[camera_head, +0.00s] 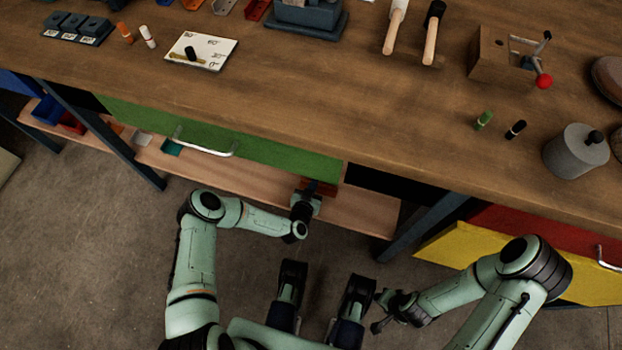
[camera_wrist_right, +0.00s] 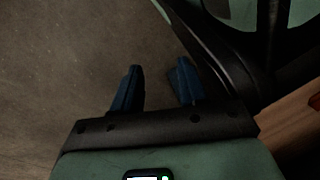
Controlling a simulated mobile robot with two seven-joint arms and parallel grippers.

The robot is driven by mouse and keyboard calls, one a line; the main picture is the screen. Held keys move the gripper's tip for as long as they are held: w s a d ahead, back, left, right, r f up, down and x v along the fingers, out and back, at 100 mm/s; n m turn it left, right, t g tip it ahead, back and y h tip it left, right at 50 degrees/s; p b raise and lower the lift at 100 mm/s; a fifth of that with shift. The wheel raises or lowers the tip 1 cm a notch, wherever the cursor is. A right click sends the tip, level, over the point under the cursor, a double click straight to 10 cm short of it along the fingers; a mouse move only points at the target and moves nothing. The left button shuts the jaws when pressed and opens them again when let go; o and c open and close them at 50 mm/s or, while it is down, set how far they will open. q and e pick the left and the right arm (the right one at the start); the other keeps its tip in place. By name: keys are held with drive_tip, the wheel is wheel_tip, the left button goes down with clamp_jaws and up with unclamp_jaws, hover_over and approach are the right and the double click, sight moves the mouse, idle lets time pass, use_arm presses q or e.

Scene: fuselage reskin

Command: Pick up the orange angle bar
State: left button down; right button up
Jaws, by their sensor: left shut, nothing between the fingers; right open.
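An orange angle-shaped piece (camera_head: 223,6) lies at the top edge of the head view, on the far side of the bench, partly cut off. A smaller orange piece (camera_head: 116,128) lies on the low shelf at left; I cannot tell its shape. My left gripper (camera_head: 312,187) is shut and empty at the low shelf, beside a red-brown piece (camera_head: 328,189) that it partly hides. It is well away from both orange pieces. My right gripper (camera_head: 381,312) is low in front of the bench, and in the right wrist view (camera_wrist_right: 155,85) it is open and empty above the floor.
The wooden bench top (camera_head: 300,110) has a clear middle. A green drawer front (camera_head: 270,150) with a handle overhangs the low shelf (camera_head: 225,175). A dark leg (camera_head: 425,225) stands at the shelf's right end. Yellow and red drawer fronts (camera_head: 470,250) stick out near my right arm.

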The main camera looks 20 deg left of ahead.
use_arm(q)
drive_tip(key=shift+f, duration=0.45)
drive_tip(key=shift+s, duration=0.1)
use_arm(e)
drive_tip(key=shift+s+f, duration=0.3)
drive_tip(key=shift+s, duration=0.2)
use_arm(q)
drive_tip(key=s+p, duration=0.1)
drive_tip(key=s, duration=0.1)
drive_tip(key=s+p, duration=0.1)
drive_tip(key=s, duration=0.1)
drive_tip(key=shift+r, duration=0.2)
drive_tip(key=shift+f, duration=0.25)
use_arm(e)
drive_tip(key=w+r+t, duration=0.1)
drive_tip(key=w+r, duration=0.3)
drive_tip(key=w, duration=0.1)
drive_tip(key=shift+a+t, duration=0.3)
use_arm(q)
drive_tip(key=shift+w, duration=0.1)
